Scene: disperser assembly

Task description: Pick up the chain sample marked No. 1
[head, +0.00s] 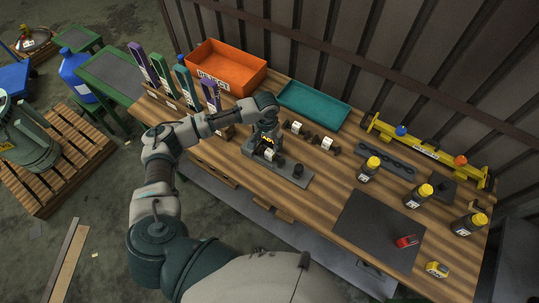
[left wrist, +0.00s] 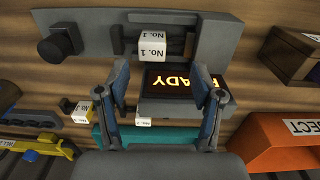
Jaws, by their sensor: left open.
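A white block marked "No. 1" (left wrist: 152,46) sits on a dark holder on the grey fixture (left wrist: 205,48), and shows small in the head view (head: 270,154). In the head view my left gripper (head: 266,126) hangs over the fixture. A screen reading "READY" (left wrist: 180,84) is partly hidden by a finger. My right gripper is not in view.
An orange reject bin (head: 240,60) and a teal tray (head: 314,105) lie at the back. Yellow-capped bottles (head: 368,168) and a dark mat (head: 375,230) are to the right.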

